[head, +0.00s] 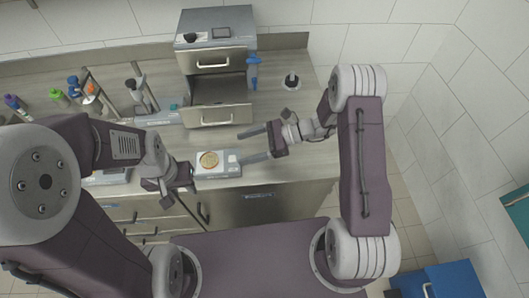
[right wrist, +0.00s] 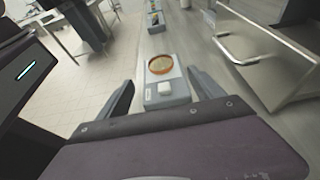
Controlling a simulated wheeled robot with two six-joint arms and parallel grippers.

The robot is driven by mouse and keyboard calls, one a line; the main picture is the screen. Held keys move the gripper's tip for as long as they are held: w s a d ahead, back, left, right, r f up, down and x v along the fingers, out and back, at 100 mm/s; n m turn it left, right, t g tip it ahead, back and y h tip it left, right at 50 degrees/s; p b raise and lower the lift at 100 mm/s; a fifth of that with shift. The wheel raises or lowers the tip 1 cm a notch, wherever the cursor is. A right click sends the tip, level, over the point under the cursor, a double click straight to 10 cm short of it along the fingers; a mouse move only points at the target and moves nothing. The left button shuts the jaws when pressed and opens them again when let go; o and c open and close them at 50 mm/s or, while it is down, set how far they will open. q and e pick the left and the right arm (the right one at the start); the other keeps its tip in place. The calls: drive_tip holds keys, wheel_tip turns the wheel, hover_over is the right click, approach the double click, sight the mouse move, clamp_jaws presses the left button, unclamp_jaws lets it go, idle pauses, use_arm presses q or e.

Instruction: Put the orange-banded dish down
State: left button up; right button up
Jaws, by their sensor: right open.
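The orange-banded dish (head: 209,158) is a small round dish with tan contents. It rests on the pale plate of a small scale-like device (head: 230,170) near the counter's front edge. In the right wrist view the dish (right wrist: 160,65) shows its orange rim, flat on the device (right wrist: 168,100), beyond my fingers. My right gripper (head: 249,146) is open and empty, to the right of the dish and apart from it. Its two fingers show in the right wrist view (right wrist: 161,92). My left gripper (head: 170,188) is left of the device, near the counter edge; its jaws are unclear.
A metal drawer unit (head: 214,62) stands behind, with a drawer (head: 219,116) pulled out toward the dish. A blue-handled item (head: 253,70) is beside it. Bottles (head: 59,97) and stands crowd the left. The counter (head: 310,165) at right is mostly clear.

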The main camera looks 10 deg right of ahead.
drive_tip(key=s+d+n+g+h, duration=0.3)
drive_tip(key=s+d+n+h, duration=0.75)
drive_tip(key=s, duration=0.25)
drive_tip(key=d+r+n+t+h, duration=0.2)
drive_tip(key=d+n+t+h, duration=0.1)
drive_tip(key=d+n, duration=0.3)
drive_tip(key=shift+s+d+r+n+t, duration=0.15)
drive_tip(key=shift+d+r+n+t, duration=0.2)
drive_tip(key=shift+n, duration=0.5)
drive_tip(key=shift+s+a+r, duration=0.1)
drive_tip(key=shift+a, duration=0.05)
